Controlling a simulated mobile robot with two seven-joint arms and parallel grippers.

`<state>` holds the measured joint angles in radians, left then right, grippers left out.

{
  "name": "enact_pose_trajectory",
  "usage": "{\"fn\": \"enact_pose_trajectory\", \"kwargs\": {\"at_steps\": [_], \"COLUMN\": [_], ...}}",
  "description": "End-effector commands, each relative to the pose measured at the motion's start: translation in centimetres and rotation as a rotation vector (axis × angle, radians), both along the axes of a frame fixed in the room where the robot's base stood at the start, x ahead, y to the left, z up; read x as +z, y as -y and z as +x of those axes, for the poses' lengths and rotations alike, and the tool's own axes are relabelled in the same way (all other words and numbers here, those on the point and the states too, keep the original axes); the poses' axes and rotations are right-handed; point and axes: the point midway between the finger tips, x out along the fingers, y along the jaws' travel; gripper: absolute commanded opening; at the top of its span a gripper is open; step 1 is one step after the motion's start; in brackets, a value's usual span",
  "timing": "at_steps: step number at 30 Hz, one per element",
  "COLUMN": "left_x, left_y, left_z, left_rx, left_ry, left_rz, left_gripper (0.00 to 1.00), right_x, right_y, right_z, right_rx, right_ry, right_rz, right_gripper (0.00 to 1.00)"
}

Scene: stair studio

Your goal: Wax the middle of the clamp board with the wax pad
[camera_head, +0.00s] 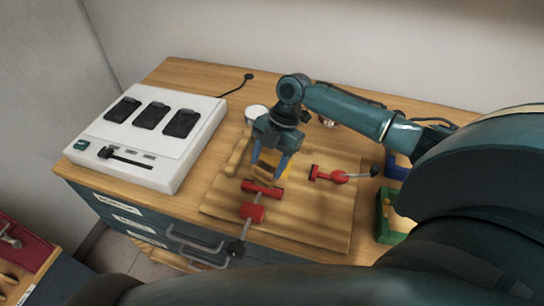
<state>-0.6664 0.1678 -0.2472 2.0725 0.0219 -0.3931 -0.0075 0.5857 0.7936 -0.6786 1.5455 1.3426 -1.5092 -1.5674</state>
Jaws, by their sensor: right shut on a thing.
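The clamp board (318,222) is a light wooden board lying on the worktop, with red clamps on it. One red clamp (252,212) is at its front left and another red clamp (340,176) at its right. My right gripper (269,172) points down over the left-middle of the board, just behind the front clamp. It is shut on the wax pad (268,168), a small yellow-orange piece partly hidden by the fingers. I cannot tell whether the pad touches the board. My left gripper is not in view.
A white charger box (150,135) with three black batteries stands at the left of the worktop. A round white lid or tin (256,112) is behind the gripper. Green (388,218) and blue (397,164) bins stand at the right. A red tray (20,250) is at lower left.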

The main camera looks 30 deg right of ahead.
Motion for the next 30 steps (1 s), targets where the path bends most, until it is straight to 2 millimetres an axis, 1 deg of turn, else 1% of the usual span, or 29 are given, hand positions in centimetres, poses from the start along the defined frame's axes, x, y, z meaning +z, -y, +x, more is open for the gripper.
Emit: {"fn": "enact_pose_trajectory", "kwargs": {"at_steps": [3,7,18,25,30], "left_x": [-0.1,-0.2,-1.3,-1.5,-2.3], "left_y": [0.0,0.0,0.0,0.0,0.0], "left_z": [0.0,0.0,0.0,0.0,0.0], "left_rx": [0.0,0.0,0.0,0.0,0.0], "left_ry": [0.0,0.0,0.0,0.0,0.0], "left_rz": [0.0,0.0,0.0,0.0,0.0], "left_gripper": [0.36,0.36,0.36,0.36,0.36], "right_x": [-0.1,-0.1,0.1,0.2,0.0], "right_y": [-0.7,-0.7,1.6,2.2,3.2], "right_z": [0.7,1.0,3.1,3.6,4.4], "right_rx": [0.002,-0.001,-0.002,-0.001,-0.003], "right_ry": [0.0,0.0,0.003,0.002,0.004], "right_rz": [0.001,-0.001,-0.002,-0.001,0.0], "right_gripper": [0.18,0.18,0.18,0.18,0.18]}}
